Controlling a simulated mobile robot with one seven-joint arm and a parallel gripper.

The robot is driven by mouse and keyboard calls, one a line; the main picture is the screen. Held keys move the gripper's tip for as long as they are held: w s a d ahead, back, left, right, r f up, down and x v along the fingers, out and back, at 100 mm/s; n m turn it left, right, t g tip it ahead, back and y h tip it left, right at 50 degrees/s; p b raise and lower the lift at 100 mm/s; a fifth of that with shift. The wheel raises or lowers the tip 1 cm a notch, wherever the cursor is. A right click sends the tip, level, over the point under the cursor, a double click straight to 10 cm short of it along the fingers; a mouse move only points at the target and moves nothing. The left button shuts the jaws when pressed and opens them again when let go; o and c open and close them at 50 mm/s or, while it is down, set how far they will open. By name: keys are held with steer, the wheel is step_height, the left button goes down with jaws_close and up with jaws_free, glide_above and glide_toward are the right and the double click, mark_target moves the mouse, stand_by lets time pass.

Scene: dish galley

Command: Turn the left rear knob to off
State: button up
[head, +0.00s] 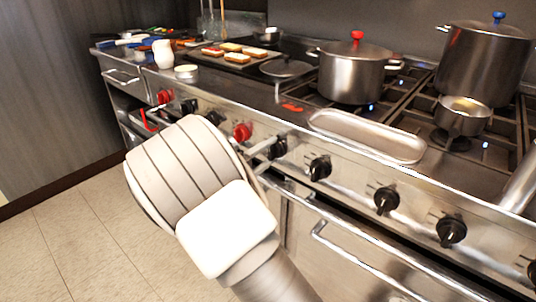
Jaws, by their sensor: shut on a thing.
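A row of knobs runs along the steel front of the range. My gripper (275,149) reaches the panel just right of a red knob (242,132). It is shut on a black knob (279,148), partly hidden by the fingers. More black knobs (320,168), (386,200) and (451,231) sit to its right, apart from the gripper. I cannot read any markings that show the held knob's setting. My wrist covers part of the panel to the left.
A large pot with a red-knobbed lid (353,72), a taller pot (482,62) and a small saucepan (462,116) stand on the burners. A long metal tray (367,136) lies at the front edge. An oven handle (365,262) juts out below. The tiled floor (70,235) at left is clear.

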steer(key=o, duration=1.3)
steer(key=shift+o, duration=0.2)
steer(key=shift+a, duration=0.1)
steer(key=p+v, duration=0.4)
steer(key=v, duration=1.3)
steer(key=shift+s, duration=0.15)
